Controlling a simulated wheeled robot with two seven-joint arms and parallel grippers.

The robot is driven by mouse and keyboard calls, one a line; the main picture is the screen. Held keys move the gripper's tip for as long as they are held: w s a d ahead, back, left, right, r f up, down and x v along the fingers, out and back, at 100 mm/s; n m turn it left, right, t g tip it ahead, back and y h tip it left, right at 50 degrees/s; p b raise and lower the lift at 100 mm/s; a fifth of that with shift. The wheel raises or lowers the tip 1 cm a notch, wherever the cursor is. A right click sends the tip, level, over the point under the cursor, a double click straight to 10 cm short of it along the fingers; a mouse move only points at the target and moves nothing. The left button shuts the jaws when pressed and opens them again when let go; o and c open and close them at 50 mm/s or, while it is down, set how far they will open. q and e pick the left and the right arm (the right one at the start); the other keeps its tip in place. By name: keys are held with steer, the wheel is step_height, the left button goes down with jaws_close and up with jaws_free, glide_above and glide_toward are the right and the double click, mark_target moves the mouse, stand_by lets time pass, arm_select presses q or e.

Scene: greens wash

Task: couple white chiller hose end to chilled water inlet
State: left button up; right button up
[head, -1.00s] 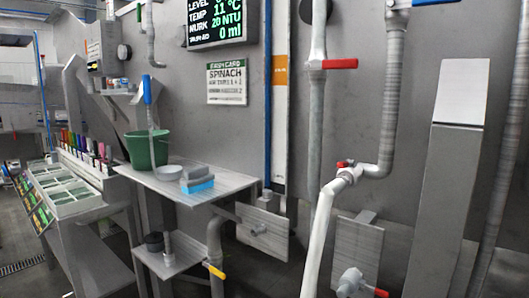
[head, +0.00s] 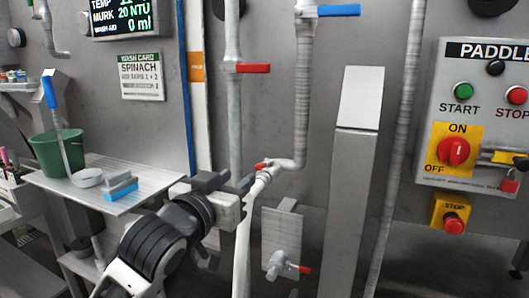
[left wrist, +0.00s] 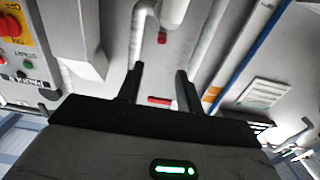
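The white hose (head: 246,245) hangs down the wall. Its upper end (head: 264,176) sits at a grey pipe elbow, beside a small red clip (head: 261,167). My left gripper (head: 238,184) is just left of this end in the head view. In the left wrist view the two dark fingers (left wrist: 160,88) are apart with nothing between them, and the white hose (left wrist: 174,12) shows beyond them at the top. A wall plate with a stub and red-handled valve (head: 281,262) is lower right of the hose end. I cannot tell which fitting is the chilled water inlet. My right gripper is not in view.
A grey sloped post (head: 349,190) and the paddle control panel (head: 478,120) stand to the right. On the left a shelf (head: 100,192) holds a green bucket (head: 57,153) and a blue-grey sponge block (head: 121,190). A red-levered pipe (head: 234,110) rises above the gripper.

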mark_target(265, 162)
arm_select(q)
steer(key=p+x, duration=0.2)
steer(key=x, duration=1.1)
steer(key=shift+s, duration=0.1)
steer(key=shift+w+d, duration=0.25)
steer(key=shift+w, duration=0.4)
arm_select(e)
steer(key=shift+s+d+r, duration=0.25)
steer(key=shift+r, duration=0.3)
